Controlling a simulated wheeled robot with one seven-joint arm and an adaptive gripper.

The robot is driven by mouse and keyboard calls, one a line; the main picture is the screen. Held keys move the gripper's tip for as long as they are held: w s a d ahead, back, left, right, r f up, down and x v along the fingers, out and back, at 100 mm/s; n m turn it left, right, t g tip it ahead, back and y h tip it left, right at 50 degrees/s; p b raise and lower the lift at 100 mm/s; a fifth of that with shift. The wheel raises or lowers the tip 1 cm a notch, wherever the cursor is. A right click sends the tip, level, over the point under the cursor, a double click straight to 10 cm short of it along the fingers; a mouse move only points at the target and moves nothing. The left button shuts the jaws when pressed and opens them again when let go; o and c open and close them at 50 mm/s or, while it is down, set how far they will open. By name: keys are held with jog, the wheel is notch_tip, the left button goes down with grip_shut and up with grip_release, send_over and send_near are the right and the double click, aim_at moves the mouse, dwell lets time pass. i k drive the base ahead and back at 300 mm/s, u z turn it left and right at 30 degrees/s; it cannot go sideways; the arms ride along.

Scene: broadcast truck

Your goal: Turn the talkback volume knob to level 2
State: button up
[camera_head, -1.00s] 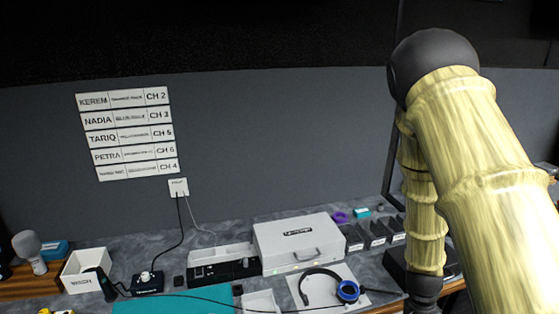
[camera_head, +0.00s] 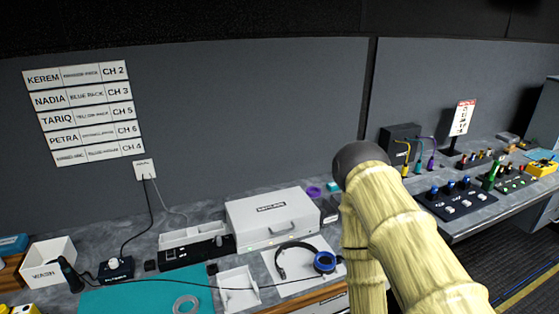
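A small black box (camera_head: 115,270) with a pale round knob (camera_head: 114,263) on top stands at the left of the counter, with a cable running to the wall plate. Its front label is too small to read. A dark panel with several blue-topped knobs (camera_head: 450,187) lies on the right counter. I cannot tell from the labels which knob is the talkback volume, nor read any level. My bamboo-look arm fills the lower right middle, but my gripper is out of view.
A white case (camera_head: 272,218), a headset (camera_head: 325,262) on a white sheet, a teal mat (camera_head: 150,300) and a white bin (camera_head: 48,264) occupy the left counter. A name board (camera_head: 85,112) hangs on the wall. Dark floor shows at lower right.

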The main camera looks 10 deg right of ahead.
aim_at(113, 263)
jog(key=u, duration=0.05)
jog(key=k, duration=1.1)
jog(key=z, duration=0.85)
jog(key=i, duration=0.95)
jog(key=u, duration=0.25)
